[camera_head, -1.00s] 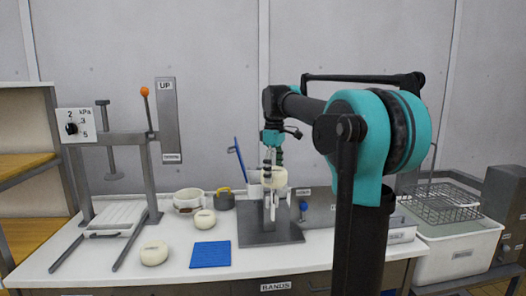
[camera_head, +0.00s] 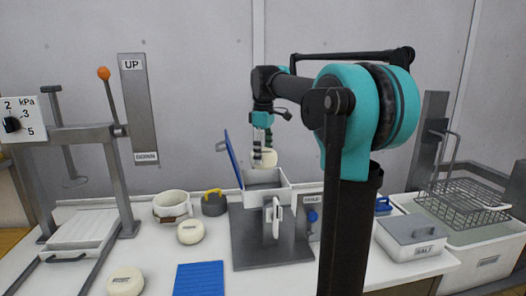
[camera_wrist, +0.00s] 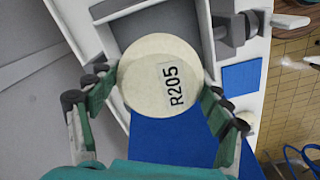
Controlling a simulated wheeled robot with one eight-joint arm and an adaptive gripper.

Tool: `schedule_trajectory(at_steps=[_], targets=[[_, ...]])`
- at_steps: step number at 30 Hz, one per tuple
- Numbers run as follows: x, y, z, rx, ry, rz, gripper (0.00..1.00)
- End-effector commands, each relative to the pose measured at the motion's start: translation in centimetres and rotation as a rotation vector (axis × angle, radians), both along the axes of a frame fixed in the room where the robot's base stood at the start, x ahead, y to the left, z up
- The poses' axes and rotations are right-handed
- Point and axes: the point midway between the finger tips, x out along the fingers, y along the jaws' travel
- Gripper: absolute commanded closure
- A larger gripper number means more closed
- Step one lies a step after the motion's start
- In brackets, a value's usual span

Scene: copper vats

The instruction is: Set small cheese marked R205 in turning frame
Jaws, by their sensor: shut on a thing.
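My gripper (camera_head: 264,155) is shut on a small round cream cheese (camera_head: 267,159). In the wrist view the cheese (camera_wrist: 150,72) shows the label R205 upward, with a green finger on each side. The cheese is apart from the stand; the plates look empty.
A lever press (camera_head: 128,165) stands left. A white pot (camera_head: 172,205), a dark yellow-handled pot (camera_head: 214,203), a salt box (camera_head: 411,235) and a wire basket (camera_head: 465,205) are around.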

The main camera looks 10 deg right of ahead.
Motion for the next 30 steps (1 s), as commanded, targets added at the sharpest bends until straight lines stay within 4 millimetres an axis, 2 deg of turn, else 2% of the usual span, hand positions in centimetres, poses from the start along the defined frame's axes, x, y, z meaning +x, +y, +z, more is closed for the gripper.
schedule_trajectory(at_steps=[30], targets=[[0.0,0.0,-8.8,0.000,0.000,0.000,0.67]])
